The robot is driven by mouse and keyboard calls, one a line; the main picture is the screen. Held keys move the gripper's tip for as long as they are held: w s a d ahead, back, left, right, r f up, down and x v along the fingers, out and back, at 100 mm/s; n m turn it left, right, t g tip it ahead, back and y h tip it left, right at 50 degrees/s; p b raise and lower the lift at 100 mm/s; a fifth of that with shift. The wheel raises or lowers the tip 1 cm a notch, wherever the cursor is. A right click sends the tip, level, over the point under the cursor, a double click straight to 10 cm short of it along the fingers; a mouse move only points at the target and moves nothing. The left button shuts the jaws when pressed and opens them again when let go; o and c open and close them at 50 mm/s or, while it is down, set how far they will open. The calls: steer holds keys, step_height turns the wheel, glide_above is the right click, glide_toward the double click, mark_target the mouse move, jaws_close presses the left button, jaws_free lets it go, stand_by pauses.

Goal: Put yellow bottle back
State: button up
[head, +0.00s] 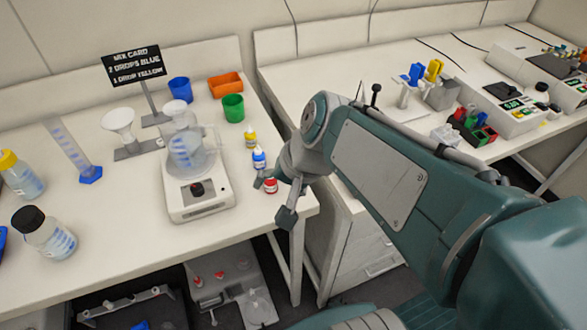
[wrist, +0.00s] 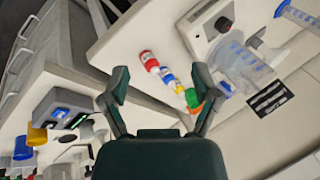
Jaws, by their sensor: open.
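The small yellow bottle (head: 250,139) stands on the left bench, behind the small blue bottle (head: 259,161) and the small red bottle (head: 270,186), in a short row near the bench's right edge. In the wrist view, the yellow bottle (wrist: 179,88) shows between the fingers, beyond the red bottle (wrist: 148,59) and blue bottle (wrist: 167,76). My gripper (head: 272,199) is open and empty by the bench's front right corner, overlapping the red bottle in the head view. Its spread fingers (wrist: 161,78) frame the row. I cannot tell whether it touches the red bottle.
A stirrer (head: 201,203) with a beaker stands left of the row. A green cup (head: 233,107) and orange tray (head: 226,84) are behind it. A larger yellow-capped bottle (head: 21,178) stands far left. The bench front is mostly clear.

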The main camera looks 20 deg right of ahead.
steer(key=s+d+r+n+t+h, duration=0.1)
steer(key=s+d+r+n+h, duration=0.1)
steer(key=s+n, duration=0.3)
steer(key=shift+s+d+r+n+t+h, duration=0.2)
steer(key=shift+d+n+t+h, duration=0.3)
steer(key=shift+h, duration=0.3)
steer(key=shift+c, duration=0.2)
stand_by(1.2)
